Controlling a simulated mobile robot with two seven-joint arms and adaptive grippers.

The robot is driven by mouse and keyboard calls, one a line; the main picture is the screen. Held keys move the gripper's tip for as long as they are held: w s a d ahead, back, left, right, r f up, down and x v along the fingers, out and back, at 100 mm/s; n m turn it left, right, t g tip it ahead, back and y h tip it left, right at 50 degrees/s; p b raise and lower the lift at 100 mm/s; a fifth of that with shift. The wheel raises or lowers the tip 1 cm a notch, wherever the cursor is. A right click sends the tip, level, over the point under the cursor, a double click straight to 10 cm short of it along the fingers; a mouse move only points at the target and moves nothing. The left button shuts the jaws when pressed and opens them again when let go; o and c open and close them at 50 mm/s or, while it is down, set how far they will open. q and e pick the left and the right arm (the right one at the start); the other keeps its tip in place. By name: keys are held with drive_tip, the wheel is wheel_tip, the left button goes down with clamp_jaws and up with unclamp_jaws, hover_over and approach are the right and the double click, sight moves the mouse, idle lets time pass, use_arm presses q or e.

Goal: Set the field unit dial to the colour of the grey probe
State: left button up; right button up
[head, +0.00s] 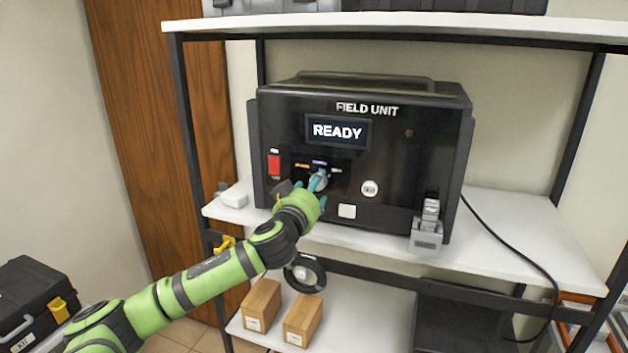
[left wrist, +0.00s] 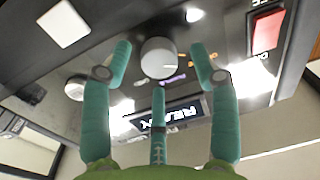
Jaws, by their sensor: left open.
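The field unit (head: 425,150) is a black box on the white shelf, its screen (head: 338,130) reading READY. Its dial (left wrist: 159,58) is a round light-grey knob below the screen, with small orange (head: 301,166), purple (head: 319,163) and whitish labels around it. My left gripper (head: 317,183) is at the dial. In the left wrist view its three teal fingers (left wrist: 159,66) are spread around the knob, with visible gaps and no clear contact. The dial's pointer setting cannot be read. I cannot identify the grey probe for certain; a grey block-like item (head: 427,235) stands at the unit's right front.
A red switch (head: 274,165) is left of the dial, a round white button (head: 370,188) right of it. A white object (head: 235,196) sits on the shelf at left. A black cable (head: 510,250) crosses the right side.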

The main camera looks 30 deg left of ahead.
use_arm(q)
drive_tip(key=shift+w, duration=0.4)
use_arm(e)
drive_tip(key=shift+d+r, duration=0.1)
drive_tip(key=shift+r, duration=0.15)
drive_tip(key=shift+d, duration=0.15)
